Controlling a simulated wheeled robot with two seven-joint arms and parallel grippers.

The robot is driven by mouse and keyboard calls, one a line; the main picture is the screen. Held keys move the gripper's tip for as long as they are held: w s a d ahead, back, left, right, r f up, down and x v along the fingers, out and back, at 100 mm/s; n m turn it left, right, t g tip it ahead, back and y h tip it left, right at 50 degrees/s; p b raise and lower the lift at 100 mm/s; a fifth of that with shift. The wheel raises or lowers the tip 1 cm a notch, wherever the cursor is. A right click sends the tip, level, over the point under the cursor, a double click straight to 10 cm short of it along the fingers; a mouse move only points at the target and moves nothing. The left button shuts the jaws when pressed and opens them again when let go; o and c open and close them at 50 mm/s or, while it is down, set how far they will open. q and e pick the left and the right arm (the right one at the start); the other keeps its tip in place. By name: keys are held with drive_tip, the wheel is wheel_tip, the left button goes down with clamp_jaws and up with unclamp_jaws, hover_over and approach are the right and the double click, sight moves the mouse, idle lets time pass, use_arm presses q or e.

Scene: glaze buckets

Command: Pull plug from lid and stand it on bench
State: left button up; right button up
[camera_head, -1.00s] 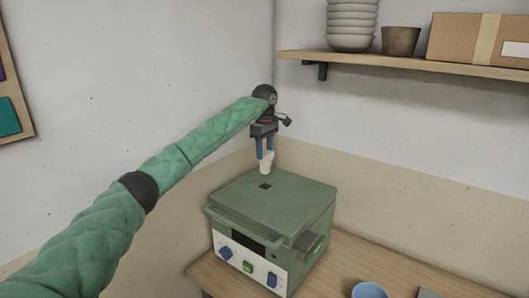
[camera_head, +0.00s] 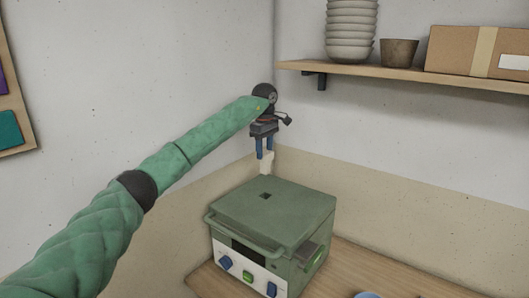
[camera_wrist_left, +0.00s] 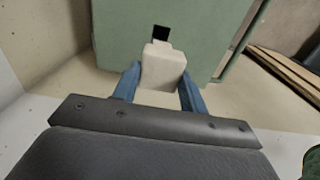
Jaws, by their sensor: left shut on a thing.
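My left gripper (camera_head: 265,155) is shut on the pale plug (camera_head: 266,166) and holds it upright, above the back of the green kiln-like box. In the left wrist view the plug (camera_wrist_left: 163,66) sits between the blue fingers of my left gripper (camera_wrist_left: 160,85). The green lid (camera_head: 285,209) is closed on the box, and its small dark square hole (camera_head: 265,196) is empty. The hole (camera_wrist_left: 161,35) also shows just beyond the plug in the left wrist view. My right gripper is not in view.
The box (camera_head: 303,267) stands on a wooden bench (camera_head: 350,267), with bare bench to its right. A blue round thing (camera_head: 367,295) is cut off at the bottom edge. A wall shelf (camera_head: 400,72) holds stacked bowls (camera_head: 351,30), a brown pot (camera_head: 399,52) and a cardboard box (camera_head: 475,50).

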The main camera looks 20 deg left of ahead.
use_arm(q)
drive_tip(key=shift+r+p, duration=0.55)
drive_tip(key=shift+r, duration=1)
